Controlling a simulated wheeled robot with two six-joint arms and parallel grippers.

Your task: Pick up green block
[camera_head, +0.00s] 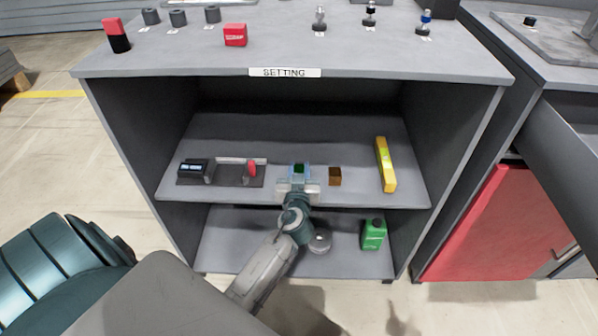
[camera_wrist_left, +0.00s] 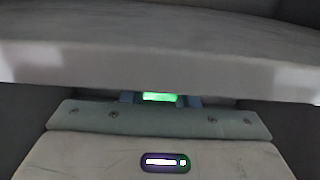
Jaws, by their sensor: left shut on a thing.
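The green block (camera_head: 298,169) is between the fingers of my left gripper (camera_head: 298,170) at the front of the upper shelf in the head view. My left gripper is shut on it. In the left wrist view the green block (camera_wrist_left: 159,98) shows as a bright green patch between the blue fingertips, and the rest of it is hidden by the gripper. I cannot tell whether the block touches the shelf. My right gripper is not in view.
On the upper shelf (camera_head: 230,140), a brown block (camera_head: 335,176) stands just right of my gripper. A yellow level (camera_head: 385,164) lies farther right, a caliper-like tool (camera_head: 222,171) to the left. A green canister (camera_head: 373,233) stands on the lower shelf.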

